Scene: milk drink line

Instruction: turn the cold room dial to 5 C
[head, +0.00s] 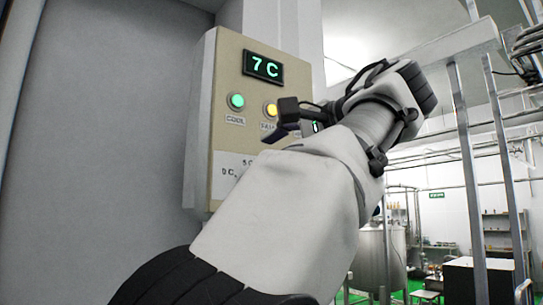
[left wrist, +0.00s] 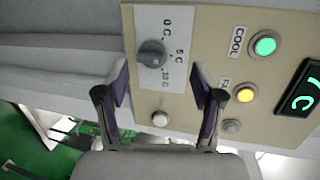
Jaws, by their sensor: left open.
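A beige control panel (head: 228,80) on the wall carries a dark display (head: 263,67) with green characters reading 7 C. The display also shows partly at the right edge of the left wrist view (left wrist: 300,92). The grey round dial (left wrist: 152,54) sits on a white label plate (left wrist: 172,22) marked 0 C, 5 C and a third value too blurred to read. My arm hides the dial in the head view. My left gripper (left wrist: 162,88) is open, its fingers spread in front of the panel beside the dial, with nothing between them. My right gripper is not in view.
The panel has a green COOL button (head: 236,101), a yellow button (head: 271,110) and small round fittings, one of them (left wrist: 160,118) near my fingers. A grey door or wall (head: 95,120) stands left. Metal posts and a tank (head: 378,258) stand right.

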